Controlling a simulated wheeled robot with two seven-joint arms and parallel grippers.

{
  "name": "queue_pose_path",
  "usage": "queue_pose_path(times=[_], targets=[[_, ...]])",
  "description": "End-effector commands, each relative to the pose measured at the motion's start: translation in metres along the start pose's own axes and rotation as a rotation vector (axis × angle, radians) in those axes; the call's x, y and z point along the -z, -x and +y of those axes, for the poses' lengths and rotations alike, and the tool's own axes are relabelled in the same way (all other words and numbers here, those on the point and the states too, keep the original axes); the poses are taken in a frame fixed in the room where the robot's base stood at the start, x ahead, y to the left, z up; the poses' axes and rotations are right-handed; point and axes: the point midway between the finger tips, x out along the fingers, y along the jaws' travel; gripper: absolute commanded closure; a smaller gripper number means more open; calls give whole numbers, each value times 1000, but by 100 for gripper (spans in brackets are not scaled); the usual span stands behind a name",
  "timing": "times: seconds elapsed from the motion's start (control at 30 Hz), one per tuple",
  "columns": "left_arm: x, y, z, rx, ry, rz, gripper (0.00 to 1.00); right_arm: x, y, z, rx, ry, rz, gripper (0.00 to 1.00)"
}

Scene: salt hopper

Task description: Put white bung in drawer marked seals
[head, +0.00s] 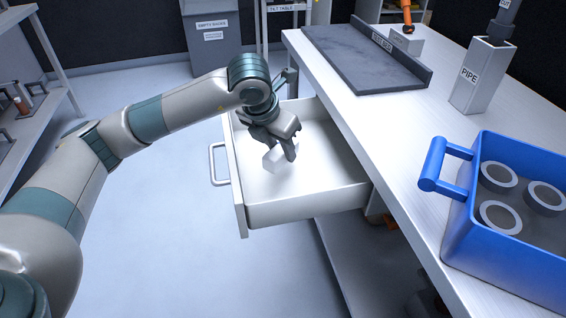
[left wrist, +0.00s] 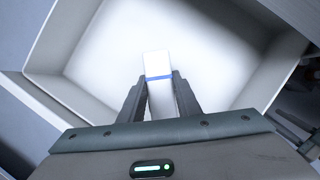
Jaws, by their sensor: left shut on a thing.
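The white bung (head: 273,160) is a small pale block held at the tips of my left gripper (head: 284,150). In the left wrist view the bung (left wrist: 158,66) shows a blue band and sits between the two dark fingers of the gripper (left wrist: 160,97). The gripper is shut on it. The drawer (head: 300,207) is pulled open from the bench, and the gripper and bung are over its inside. In the left wrist view the drawer (left wrist: 62,97) looks empty. I cannot tell whether the bung touches the drawer floor. No seals label is readable on the drawer front. My right gripper is not in view.
A blue crate (head: 490,262) with several grey rings stands on the white bench (head: 400,165) at right. A grey box marked PIPE (head: 482,80) and a dark grey tray (head: 368,62) stand farther back. A grey bin (head: 213,45) stands behind. The floor left of the drawer is clear.

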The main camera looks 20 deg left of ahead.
Motion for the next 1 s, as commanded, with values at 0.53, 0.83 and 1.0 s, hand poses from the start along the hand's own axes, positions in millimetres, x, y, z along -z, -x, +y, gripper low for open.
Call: queue_pose_path(times=[0.53, 0.83, 1.0], targets=[[6, -16, 0, 0, 0, 1, 94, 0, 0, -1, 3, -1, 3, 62], [18, -43, 0, 1, 0, -1, 94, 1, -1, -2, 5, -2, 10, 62], [18, -43, 0, 1, 0, -1, 94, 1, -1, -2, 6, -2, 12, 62]])
